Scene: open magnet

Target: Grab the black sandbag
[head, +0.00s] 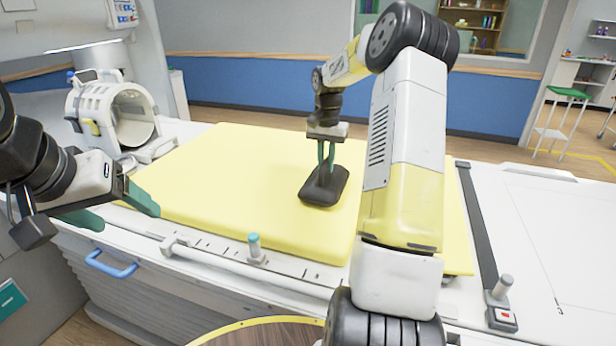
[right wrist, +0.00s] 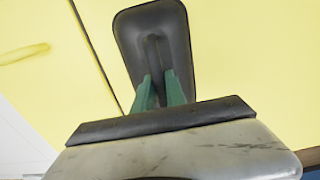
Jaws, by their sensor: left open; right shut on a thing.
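The black sandbag (head: 318,192) is a dark rounded pad on the yellow mat (head: 230,185). My right gripper (head: 325,172) comes down on it from above, its green fingers shut on the raised middle of the sandbag. In the right wrist view the sandbag (right wrist: 155,45) lies beyond the green fingers (right wrist: 160,92), which pinch its central ridge. Whether the sandbag is lifted off the mat cannot be told. My left gripper (head: 115,208) is open and empty at the left, near the front edge of the table.
A white head coil (head: 112,115) stands on the table at the back left. A dark strap (head: 478,230) runs along the right of the mat. A blue handle (head: 110,265) and a small green-topped post (head: 254,245) are at the front.

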